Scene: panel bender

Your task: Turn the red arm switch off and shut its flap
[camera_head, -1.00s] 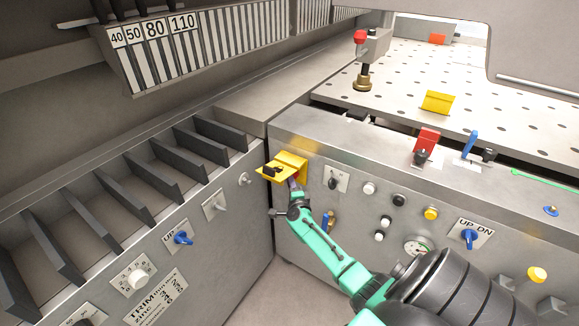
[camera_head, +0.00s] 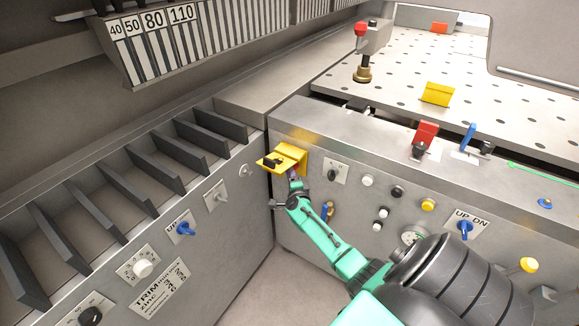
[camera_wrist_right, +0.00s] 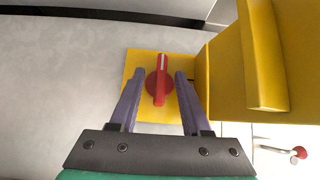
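A red rotary switch (camera_wrist_right: 160,82) sits on a yellow square plate (camera_wrist_right: 135,68) in the right wrist view, its bar handle pointing up and down in the picture. A yellow flap (camera_wrist_right: 265,55) stands open beside it on the right. In the head view the yellow flap (camera_head: 290,152) juts from the upper left of the front panel; the red switch is hidden there. My right gripper (camera_wrist_right: 160,76) is open, with its purple fingers on either side of the red handle and gaps showing between. It also shows just below the flap in the head view (camera_head: 294,180). My left gripper is out of view.
The front panel (camera_head: 350,215) carries several knobs and buttons near my right arm. A red cover (camera_head: 426,132) with a black part stands on the ledge to the right. Dark dividers (camera_head: 140,180) line the left cabinet. The floor between the panels is clear.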

